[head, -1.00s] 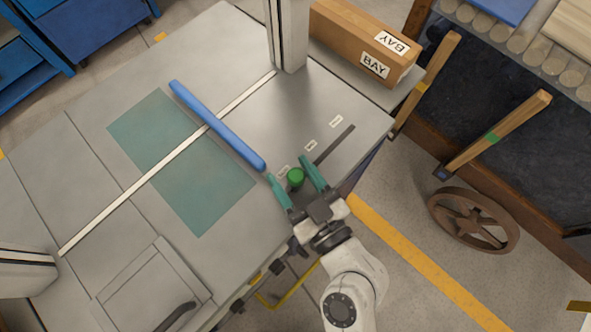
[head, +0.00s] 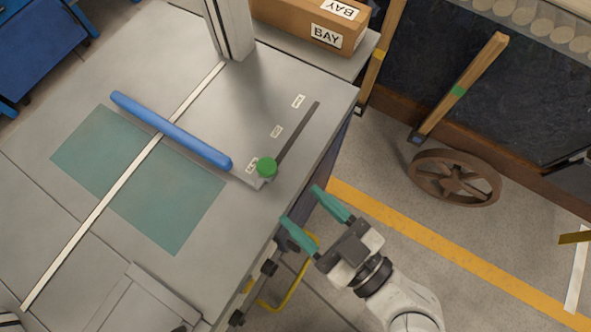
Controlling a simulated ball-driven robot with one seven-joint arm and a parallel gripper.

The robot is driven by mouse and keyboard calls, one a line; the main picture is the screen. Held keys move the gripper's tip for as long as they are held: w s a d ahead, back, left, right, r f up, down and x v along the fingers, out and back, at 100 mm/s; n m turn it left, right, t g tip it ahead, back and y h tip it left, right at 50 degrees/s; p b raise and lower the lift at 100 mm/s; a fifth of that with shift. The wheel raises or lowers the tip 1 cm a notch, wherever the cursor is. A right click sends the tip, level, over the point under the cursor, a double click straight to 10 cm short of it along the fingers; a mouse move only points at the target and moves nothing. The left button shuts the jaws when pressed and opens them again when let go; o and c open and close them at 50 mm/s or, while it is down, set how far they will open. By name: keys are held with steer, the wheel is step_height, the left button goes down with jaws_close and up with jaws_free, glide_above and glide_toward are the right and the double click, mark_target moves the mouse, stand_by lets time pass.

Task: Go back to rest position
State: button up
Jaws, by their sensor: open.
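My gripper (head: 316,207) is open and empty in the head view. Its two teal fingers are spread apart, over the floor just past the right edge of the grey machine table (head: 195,75). A round green knob (head: 266,167) stands on the table near that edge, at the near end of a dark slot (head: 298,133). The knob is up and left of my fingertips, with a clear gap between them.
A blue bar (head: 170,130) lies across the table, beside a teal patch (head: 150,205). A column (head: 229,30) rises at the table's back. A cardboard box (head: 310,22) sits behind it. A spoked wheel (head: 455,178) and yellow-striped floor (head: 430,240) lie at the right.

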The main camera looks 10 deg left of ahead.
steer(key=shift+s+d, duration=0.1)
steer(key=shift+d, duration=0.05)
stand_by(0.5)
steer(key=d+f+m+g+h+p, duration=0.3)
steer(key=d+f+m+h, duration=0.1)
steer(key=d, duration=0.6)
steer(key=d+f+m+g+h+p, duration=0.2)
steer(key=d+f+h, duration=0.5)
steer(key=d, duration=0.4)
steer(key=shift+s+d+f+m+g+h+p, duration=0.25)
steer(key=shift+s+m+g+h+p, duration=0.15)
steer(key=shift+m+g+h, duration=0.45)
steer(key=s+d+m+g, duration=0.1)
steer(key=d, duration=0.1)
steer(key=s+d+m+h, duration=0.1)
steer(key=d, duration=0.1)
steer(key=s+d+m+g+h, duration=0.1)
steer(key=s+d, duration=0.1)
steer(key=shift+r+m+g+p, duration=0.15)
steer(key=shift+m+g+p, duration=0.15)
steer(key=shift+m+g, duration=0.05)
steer(key=shift+c, duration=0.2)
